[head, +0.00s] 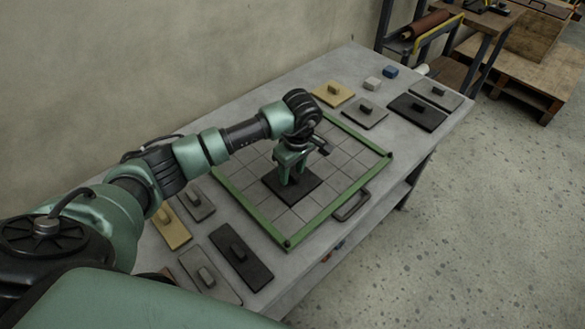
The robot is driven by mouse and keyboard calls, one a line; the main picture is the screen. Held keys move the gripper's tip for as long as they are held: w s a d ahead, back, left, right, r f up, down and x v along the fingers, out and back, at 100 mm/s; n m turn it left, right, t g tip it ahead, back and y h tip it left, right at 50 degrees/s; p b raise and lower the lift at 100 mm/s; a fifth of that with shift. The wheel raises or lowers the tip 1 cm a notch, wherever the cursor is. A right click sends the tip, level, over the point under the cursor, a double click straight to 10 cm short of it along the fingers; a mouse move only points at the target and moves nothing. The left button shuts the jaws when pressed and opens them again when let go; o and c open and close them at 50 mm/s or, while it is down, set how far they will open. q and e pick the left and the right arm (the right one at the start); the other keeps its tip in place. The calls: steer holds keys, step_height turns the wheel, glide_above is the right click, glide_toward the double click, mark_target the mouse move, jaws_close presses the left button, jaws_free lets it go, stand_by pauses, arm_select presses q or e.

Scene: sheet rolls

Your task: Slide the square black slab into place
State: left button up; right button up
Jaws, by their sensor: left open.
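The square black slab (311,184) lies flat on the gridded board (345,165), inside the board's green frame (261,224). My left gripper (291,179) points down over the slab. Its jaws are open, with the fingers reaching down close to the slab's top. The gripper hides the middle of the slab, so I cannot see its knob or whether the fingers touch it. My right gripper is not in view.
Knobbed slabs lie outside the frame: a black rectangle (227,243) and others at near left, a yellow one (323,92) and another black rectangle (405,112) at far right. A blue block (390,72) stands behind. Grid cells right of my gripper are bare.

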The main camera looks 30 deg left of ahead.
arm_select(q)
jaws_close()
stand_by(1.3)
